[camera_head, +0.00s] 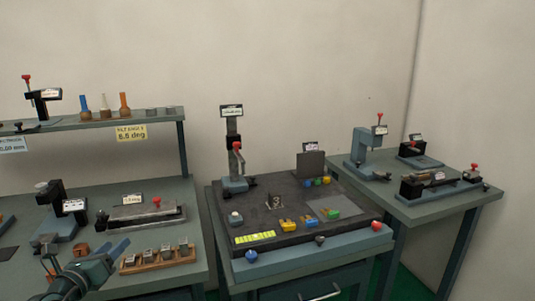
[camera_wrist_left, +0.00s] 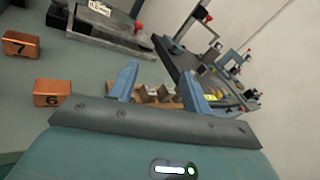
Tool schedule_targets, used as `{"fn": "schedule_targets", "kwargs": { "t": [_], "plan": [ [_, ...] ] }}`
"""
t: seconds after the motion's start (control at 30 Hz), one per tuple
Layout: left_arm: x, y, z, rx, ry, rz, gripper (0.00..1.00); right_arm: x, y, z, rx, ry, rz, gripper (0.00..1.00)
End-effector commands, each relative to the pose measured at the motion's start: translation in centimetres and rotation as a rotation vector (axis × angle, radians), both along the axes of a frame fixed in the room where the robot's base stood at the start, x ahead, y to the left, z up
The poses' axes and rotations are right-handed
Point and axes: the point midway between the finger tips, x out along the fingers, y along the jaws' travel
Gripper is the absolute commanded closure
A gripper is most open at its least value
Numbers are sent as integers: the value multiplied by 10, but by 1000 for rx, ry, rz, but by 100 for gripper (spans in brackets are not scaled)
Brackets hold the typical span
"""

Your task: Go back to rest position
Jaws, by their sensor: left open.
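My left gripper (camera_head: 92,258) is at the lower left of the head view, above the front part of the left bench. In the left wrist view its two blue fingers (camera_wrist_left: 160,86) stand wide apart with nothing held between them. A wooden rack with several small metal blocks (camera_head: 158,258) stands to the right of the gripper. The rack also shows in the left wrist view (camera_wrist_left: 160,95), beyond the fingers and partly hidden by them. My right gripper is in neither view.
Copper blocks marked 7 (camera_wrist_left: 21,44) and 6 (camera_wrist_left: 52,92) are on the left bench. A vise-like fixture (camera_head: 145,216) lies behind the rack. The middle table (camera_head: 222,215) holds a dark plate, an upright post (camera_head: 234,140) and coloured parts. The right table (camera_head: 440,207) bears more fixtures. Open air lies above the benches.

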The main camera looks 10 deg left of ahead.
Motion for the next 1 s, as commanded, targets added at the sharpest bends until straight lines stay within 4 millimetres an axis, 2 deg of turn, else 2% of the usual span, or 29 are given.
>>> {"fn": "schedule_targets", "kwargs": {
  "t": [0.03, 0.17, 0.3, 0.5, 0.63, 0.87, 1.0],
  "plan": [
    [19, -8, 6, -63, -49, 13, 52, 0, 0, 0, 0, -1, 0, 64],
    [69, -41, 22, -200, -143, 7, 52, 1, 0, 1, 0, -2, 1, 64],
    [117, -84, 52, -311, -224, -34, 52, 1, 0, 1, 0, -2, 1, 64],
    [166, -143, 102, -411, -305, -107, 52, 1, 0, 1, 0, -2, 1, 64],
    [188, -179, 136, -454, -348, -158, 52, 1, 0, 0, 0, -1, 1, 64],
    [184, -161, 136, -803, -389, -143, 52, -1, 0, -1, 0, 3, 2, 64],
    [183, -150, 134, -1070, -410, -122, 52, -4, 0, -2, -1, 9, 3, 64]
  ]
}}
